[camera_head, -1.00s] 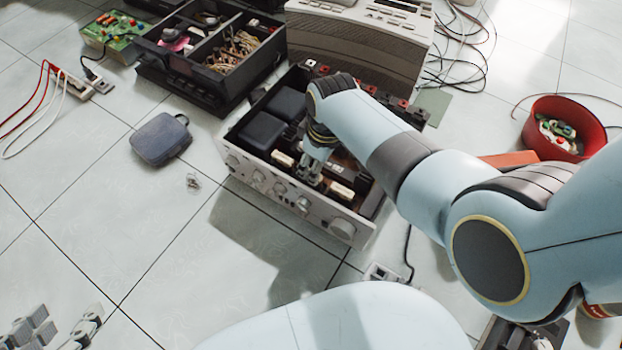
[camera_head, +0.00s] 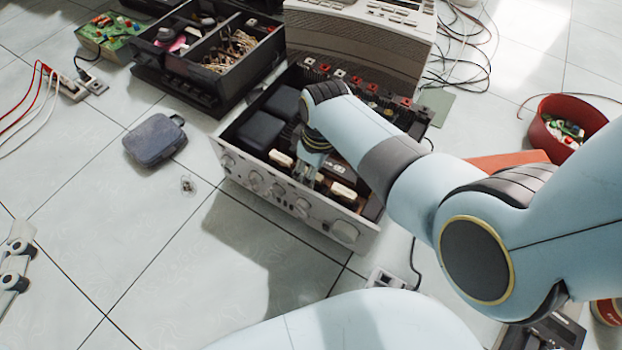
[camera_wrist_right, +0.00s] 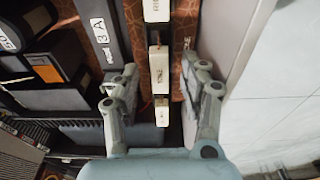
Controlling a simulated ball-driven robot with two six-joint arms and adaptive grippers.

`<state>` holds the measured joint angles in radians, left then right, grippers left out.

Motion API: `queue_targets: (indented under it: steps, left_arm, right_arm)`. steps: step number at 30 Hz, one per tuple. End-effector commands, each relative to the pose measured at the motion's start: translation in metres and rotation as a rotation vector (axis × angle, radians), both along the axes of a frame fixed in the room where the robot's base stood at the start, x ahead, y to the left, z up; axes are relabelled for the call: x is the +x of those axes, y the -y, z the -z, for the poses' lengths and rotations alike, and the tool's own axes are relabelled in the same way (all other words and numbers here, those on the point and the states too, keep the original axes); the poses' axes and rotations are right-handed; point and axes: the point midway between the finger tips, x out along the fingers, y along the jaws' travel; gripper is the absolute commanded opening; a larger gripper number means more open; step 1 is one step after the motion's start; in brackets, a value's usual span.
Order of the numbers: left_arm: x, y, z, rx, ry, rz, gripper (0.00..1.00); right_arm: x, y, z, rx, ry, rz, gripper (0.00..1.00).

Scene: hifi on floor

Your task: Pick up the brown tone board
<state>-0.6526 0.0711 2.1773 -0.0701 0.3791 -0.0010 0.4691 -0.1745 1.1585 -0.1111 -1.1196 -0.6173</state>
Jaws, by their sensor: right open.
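The brown tone board (camera_wrist_right: 181,45) lies inside the open hifi amplifier (camera_head: 338,230), behind its silver front panel. It carries white blocks (camera_wrist_right: 158,62) in a row. In the head view, my right arm hides much of the board, and a white block (camera_head: 343,191) shows beside the gripper. My right gripper (camera_head: 307,174) points down into the case. In the right wrist view, its open fingers (camera_wrist_right: 160,68) stand on either side of the white blocks; I cannot tell if they touch the board. Part of my left gripper (camera_head: 14,265) shows at the left edge; its jaw state is unclear.
Black box-shaped parts (camera_head: 262,132) fill the case's left side. A black parts box (camera_head: 215,50), a beige device (camera_head: 365,40), a dark pouch (camera_head: 155,140) and a red bowl (camera_head: 566,128) stand around.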

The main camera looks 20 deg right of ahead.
Motion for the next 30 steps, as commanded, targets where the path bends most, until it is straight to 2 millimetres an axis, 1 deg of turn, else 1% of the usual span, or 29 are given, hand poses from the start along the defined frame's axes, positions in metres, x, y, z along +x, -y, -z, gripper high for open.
queue_targets:
  steps: [3,6,9,13,20,30]
  left_arm:
    - [0.013,0.003,-0.024,0.000,0.106,0.012,0.52]
    - [0.021,0.005,-0.043,0.001,0.188,0.022,0.52]
    - [0.025,0.006,-0.057,0.002,0.246,0.029,0.52]
    - [0.027,0.007,-0.067,0.001,0.281,0.033,0.52]
    - [0.027,0.008,-0.068,0.002,0.286,0.033,0.52]
    - [0.027,0.008,-0.068,0.001,0.285,0.033,0.52]
  right_arm:
    - [0.000,0.000,0.007,0.000,-0.002,0.000,0.44]
    - [0.000,-0.001,0.011,0.000,-0.002,0.000,0.44]
    - [0.000,-0.001,0.013,0.000,-0.001,0.000,0.44]
    - [0.001,-0.001,0.013,-0.001,-0.001,0.000,0.44]
    - [0.001,-0.001,0.013,0.000,0.000,0.000,0.44]
    - [0.001,-0.001,0.013,0.000,0.000,0.000,0.00]
